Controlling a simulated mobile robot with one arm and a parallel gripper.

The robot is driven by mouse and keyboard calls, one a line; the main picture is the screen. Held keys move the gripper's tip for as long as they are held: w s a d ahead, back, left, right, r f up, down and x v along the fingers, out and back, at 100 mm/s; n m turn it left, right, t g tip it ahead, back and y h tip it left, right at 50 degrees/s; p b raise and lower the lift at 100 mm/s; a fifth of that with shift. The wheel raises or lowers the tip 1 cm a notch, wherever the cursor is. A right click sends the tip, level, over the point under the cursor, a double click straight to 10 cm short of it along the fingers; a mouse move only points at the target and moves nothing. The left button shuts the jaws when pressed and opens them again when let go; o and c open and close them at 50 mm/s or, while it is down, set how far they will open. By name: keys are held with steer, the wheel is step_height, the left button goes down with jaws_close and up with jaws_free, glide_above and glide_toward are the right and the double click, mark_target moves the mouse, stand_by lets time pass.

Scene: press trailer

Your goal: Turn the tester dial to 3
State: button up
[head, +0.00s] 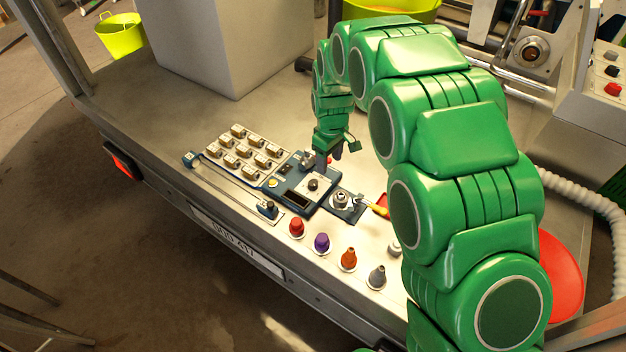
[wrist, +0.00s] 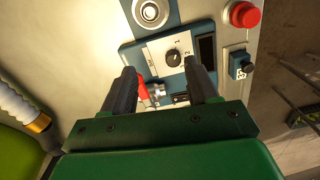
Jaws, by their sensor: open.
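The tester (head: 297,203) is a blue box on the metal bed in the head view. Its dial (head: 313,184) is a small dark knob on a white plate. In the wrist view the dial (wrist: 173,58) is near the top middle, with numbers printed beside it. I cannot tell which number it points to. My gripper (head: 331,155) hangs behind the dial in the head view. In the wrist view my gripper (wrist: 160,68) is open, its fingers apart, with the dial just beyond the tips. No contact with the dial shows.
A red part (wrist: 142,88) and a metal fitting (wrist: 158,91) show between my fingers. A tray of several blocks (head: 242,149) lies left of the tester. Coloured cones, including a red one (head: 297,228), stand along the front edge. A large grey box (head: 235,45) stands behind.

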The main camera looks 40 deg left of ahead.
steer(key=n, duration=0.1)
glide_above(313, 183)
step_height(313, 183, down, 4)
steer(key=shift+a+r, duration=0.1)
steer(key=shift+r, duration=0.05)
steer(key=shift+f, duration=3.8)
steer(key=c, duration=1)
steer(key=shift+c, duration=0.2)
